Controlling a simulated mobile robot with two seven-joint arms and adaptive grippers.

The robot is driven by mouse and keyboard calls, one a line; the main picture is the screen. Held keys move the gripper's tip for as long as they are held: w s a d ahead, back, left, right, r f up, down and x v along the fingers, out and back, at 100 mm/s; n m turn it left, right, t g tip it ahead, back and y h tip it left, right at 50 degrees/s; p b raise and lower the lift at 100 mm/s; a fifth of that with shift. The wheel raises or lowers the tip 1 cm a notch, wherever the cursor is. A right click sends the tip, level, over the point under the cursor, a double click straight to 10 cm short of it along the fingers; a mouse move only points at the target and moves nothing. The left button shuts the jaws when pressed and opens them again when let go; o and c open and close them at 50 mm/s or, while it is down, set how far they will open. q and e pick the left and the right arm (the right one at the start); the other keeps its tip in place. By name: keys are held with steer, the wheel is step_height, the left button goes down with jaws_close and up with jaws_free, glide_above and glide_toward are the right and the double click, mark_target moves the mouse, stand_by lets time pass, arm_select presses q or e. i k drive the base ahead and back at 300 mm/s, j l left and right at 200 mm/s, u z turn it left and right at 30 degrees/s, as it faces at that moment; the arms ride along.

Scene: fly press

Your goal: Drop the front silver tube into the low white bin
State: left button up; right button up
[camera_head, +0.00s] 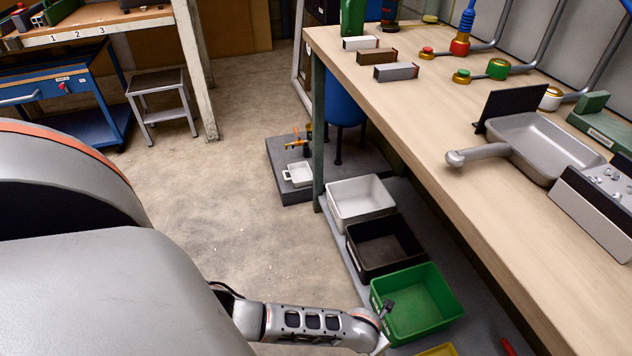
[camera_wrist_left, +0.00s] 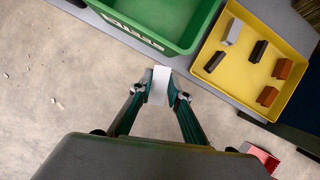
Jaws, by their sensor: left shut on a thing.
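My left gripper (camera_wrist_left: 160,98) is shut on a pale silver tube (camera_wrist_left: 160,82), which sticks out past the fingertips in the left wrist view. In the head view this gripper (camera_head: 384,326) is low at the bottom, beside the green bin, and the tube is only a small pale piece at its tip. The low white bin (camera_head: 340,213) stands below the bench, farther back than the gripper, and its visible inside looks empty. My right gripper is not in view.
Between the gripper and the white bin stand a black bin (camera_head: 360,268) and a green bin (camera_head: 440,325). A yellow bin (camera_wrist_left: 240,98) with several blocks is beside the green one. The bench (camera_head: 440,130) overhangs the bins on the right. Open floor (camera_head: 230,220) lies left.

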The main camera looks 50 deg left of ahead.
mark_target(354, 212)
steer(key=u, duration=1.05)
steer(key=i+j, duration=0.1)
steer(key=z, duration=0.05)
